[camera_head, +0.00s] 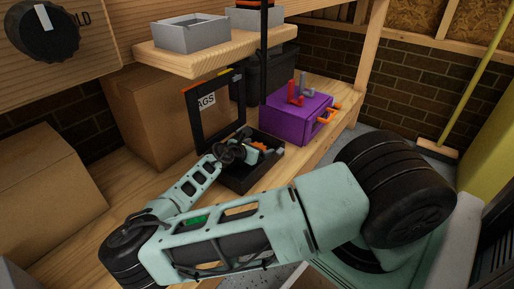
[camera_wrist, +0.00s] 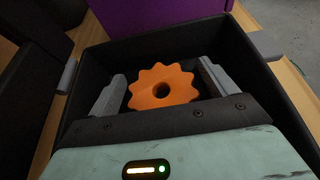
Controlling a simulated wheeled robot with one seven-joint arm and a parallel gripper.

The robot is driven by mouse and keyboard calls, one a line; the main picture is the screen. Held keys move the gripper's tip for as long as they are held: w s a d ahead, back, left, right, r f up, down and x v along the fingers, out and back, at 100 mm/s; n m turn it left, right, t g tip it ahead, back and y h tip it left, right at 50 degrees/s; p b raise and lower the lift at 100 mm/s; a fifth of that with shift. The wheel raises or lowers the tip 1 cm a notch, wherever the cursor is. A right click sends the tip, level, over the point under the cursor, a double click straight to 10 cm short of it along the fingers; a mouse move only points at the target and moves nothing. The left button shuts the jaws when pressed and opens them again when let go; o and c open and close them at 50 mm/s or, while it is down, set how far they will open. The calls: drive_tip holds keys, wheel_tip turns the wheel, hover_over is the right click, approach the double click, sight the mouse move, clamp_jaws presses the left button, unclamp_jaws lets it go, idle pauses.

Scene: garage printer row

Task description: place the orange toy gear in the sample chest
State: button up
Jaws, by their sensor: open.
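The orange toy gear (camera_wrist: 162,86) is a flat toothed disc with a round centre hole. It lies inside a black open-topped chest (camera_wrist: 232,23), which looks like the sample chest. The black chest (camera_head: 236,184) stands on the wooden bench in the head view, its framed lid raised at the back left. My gripper (camera_wrist: 162,72) reaches into the chest, with one grey finger on each side of the gear and a visible gap on both sides. In the head view my gripper (camera_head: 247,151) partly hides the gear (camera_head: 260,146).
A purple box (camera_head: 290,120) with an orange handle stands just beyond the chest, red and grey pieces on top. Cardboard boxes (camera_head: 165,112) stand behind and left. A shelf (camera_head: 205,58) with grey trays (camera_head: 192,34) hangs above. A broom (camera_head: 437,149) stands at right.

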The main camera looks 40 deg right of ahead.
drive_tip(key=shift+a+r, duration=0.2)
drive_tip(key=shift+r, duration=0.1)
drive_tip(key=p+v, duration=0.3)
drive_tip(key=v, duration=0.3)
drive_tip(key=shift+a+p, duration=0.1)
drive_tip(key=shift+p, duration=0.2)
drive_tip(key=shift+s+a, duration=0.1)
drive_tip(key=shift+a, duration=0.25)
